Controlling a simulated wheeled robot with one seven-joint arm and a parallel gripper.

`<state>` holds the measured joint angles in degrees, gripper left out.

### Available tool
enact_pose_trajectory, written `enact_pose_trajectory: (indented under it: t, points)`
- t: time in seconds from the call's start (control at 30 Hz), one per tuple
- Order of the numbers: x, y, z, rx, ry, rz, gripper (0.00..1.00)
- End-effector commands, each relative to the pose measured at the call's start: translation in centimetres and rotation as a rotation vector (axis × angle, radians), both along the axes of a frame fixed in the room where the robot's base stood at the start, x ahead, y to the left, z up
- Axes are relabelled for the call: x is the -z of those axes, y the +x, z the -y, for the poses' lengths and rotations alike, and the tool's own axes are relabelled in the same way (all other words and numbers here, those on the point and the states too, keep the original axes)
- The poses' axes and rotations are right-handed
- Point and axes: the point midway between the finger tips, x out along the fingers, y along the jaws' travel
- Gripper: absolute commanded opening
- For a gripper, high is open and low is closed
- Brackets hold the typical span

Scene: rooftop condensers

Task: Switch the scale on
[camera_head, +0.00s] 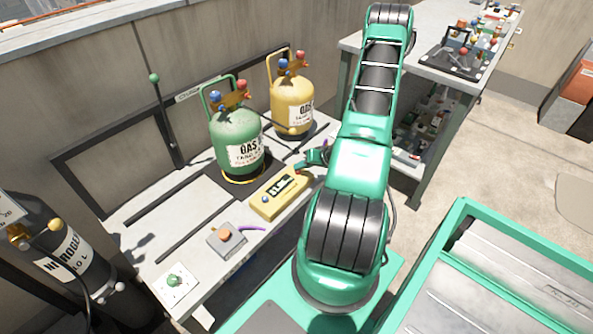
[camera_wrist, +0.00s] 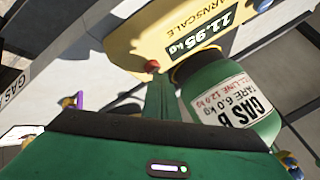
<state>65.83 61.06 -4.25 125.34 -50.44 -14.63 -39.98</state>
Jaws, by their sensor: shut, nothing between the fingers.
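The scale is a yellow box (camera_head: 272,206) on the grey bench, and it fills the top of the wrist view (camera_wrist: 150,32). Its dark display (camera_wrist: 205,32) reads 11.95 kg. The green GAS B cylinder (camera_head: 232,135) stands upright on a dark plate (camera_head: 214,178) behind the scale.
A yellow gas cylinder (camera_head: 292,98) stands behind on the bench. A grey box with an orange button (camera_head: 226,238) and a plate with a green knob (camera_head: 175,282) lie nearer. A dark nitrogen cylinder (camera_head: 65,255) is at the left. A cluttered table (camera_head: 425,60) stands at the back right.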

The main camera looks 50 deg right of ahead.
Motion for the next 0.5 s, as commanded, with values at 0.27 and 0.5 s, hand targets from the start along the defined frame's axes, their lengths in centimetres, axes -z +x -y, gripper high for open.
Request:
enact_pose_trajectory:
  t: [0.27, 0.5]
  points:
    - [-0.3, 0.0, 0.0, -0.001, 0.000, -0.001, 0.00]
    - [-1.4, 0.0, 0.0, 0.000, 0.000, 0.000, 0.00]
